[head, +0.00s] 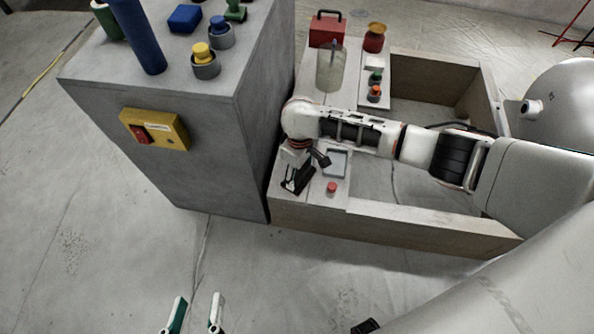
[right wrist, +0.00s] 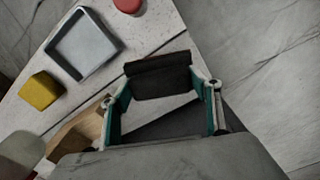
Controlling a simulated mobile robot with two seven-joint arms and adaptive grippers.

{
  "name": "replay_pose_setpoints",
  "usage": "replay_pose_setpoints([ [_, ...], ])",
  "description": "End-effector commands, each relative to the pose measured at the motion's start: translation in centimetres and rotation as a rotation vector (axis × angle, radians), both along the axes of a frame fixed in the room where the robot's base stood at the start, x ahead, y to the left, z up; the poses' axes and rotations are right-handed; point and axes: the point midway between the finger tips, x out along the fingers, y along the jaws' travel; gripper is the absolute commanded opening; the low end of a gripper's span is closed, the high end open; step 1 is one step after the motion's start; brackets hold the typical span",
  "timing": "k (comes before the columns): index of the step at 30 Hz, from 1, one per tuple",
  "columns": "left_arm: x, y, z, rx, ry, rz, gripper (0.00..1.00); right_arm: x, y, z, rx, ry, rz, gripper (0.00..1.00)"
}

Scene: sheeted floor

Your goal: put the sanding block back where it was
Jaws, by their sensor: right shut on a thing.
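My right gripper (head: 297,181) is low over the left front corner of the low bench. In the right wrist view the right gripper (right wrist: 163,100) is shut on a black block, which I take to be the sanding block (right wrist: 158,76). The block spans between the two teal-lined fingers. In the head view it is dark and partly hidden by the gripper and hard to make out. Whether it touches the bench top cannot be told. My left gripper (head: 195,314) is open and empty over the floor at the bottom edge.
A square grey-blue tray (right wrist: 58,54), a yellow block (right wrist: 41,90) and a red round piece (head: 332,187) lie near the right gripper. A tall grey cabinet (head: 205,160) stands close to its left. The bench (head: 420,228) frames an open middle.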

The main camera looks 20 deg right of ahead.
Motion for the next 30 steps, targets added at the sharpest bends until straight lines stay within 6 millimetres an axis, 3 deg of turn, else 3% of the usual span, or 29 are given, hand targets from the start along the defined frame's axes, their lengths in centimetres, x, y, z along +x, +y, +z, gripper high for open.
replay_pose_setpoints([
  [1, -0.4, -0.4, -0.7, -0.029, 0.019, 0.008, 0.40, -0.5, 0.0, -1.4, 0.000, 0.011, 0.000, 0.39],
  [12, -0.2, -0.5, -0.2, -0.042, 0.012, 0.011, 0.40, 0.0, 0.1, -1.0, 0.002, 0.000, -0.001, 0.35],
  [13, -0.2, -0.5, -0.2, -0.042, 0.012, 0.011, 0.40, 0.0, 0.0, -1.0, 0.001, 0.000, -0.001, 0.65],
  [15, -0.2, -0.5, -0.2, -0.042, 0.012, 0.011, 0.40, 0.0, 0.0, -1.0, 0.001, 0.000, -0.001, 0.79],
  [26, -0.2, -0.5, -0.2, -0.041, 0.011, 0.011, 0.40, 0.0, 0.0, -0.8, 0.001, 0.000, 0.000, 0.79],
  [30, 0.4, -0.3, 1.0, -0.008, -0.021, 0.002, 0.40, 0.4, 0.0, 1.1, 0.000, -0.009, -0.001, 0.79],
])
